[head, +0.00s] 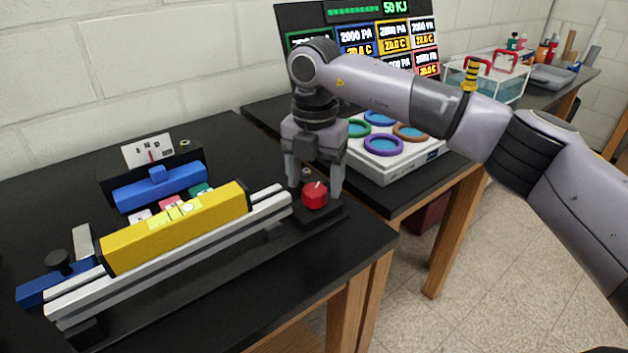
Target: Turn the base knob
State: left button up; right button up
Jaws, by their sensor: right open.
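The base knob is a red round knob (314,196) with a pale mark on top. It sits on a black base at the right end of an aluminium extrusion frame (170,262). My right gripper (316,190) points down over the knob. Its two fingers are apart, one at the left and one at the right of the knob. I cannot tell whether either finger touches it. My left gripper is not in view.
A yellow block (180,226) lies on the frame, with a blue slider (160,187) behind it. A white box with coloured rings (390,160) stands on the table behind, before a display board (385,28). A clear tank (488,78) stands farther back.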

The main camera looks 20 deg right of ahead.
jog(key=shift+f, duration=0.75)
jog(key=c, duration=1.1)
jog(key=shift+o, duration=0.2)
